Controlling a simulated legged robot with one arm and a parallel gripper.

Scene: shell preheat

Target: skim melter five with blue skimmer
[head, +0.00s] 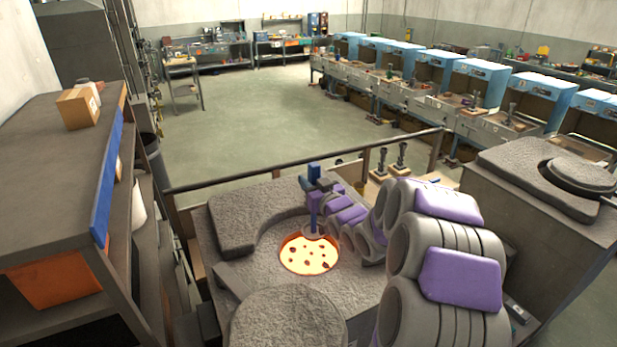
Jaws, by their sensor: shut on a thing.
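The blue skimmer (314,205) stands about upright, its handle top above my gripper and its shaft reaching down. Its round lower end is at the far rim of a glowing round opening. My gripper (319,186) is shut on the skimmer's handle, above the far side of the opening. The melter (240,265) under it is a rough grey block. Its pool (309,256) is bright pale yellow with an orange rim, and several dark red bits float on it. I cannot tell whether the skimmer touches the melt. No number shows on the melter.
A round grey lid (288,318) lies in front of the opening. A dark rail (300,165) runs behind the melter. A shelf (50,150) with a cardboard box (78,107) stands at left. Another grey unit (540,200) stands at right.

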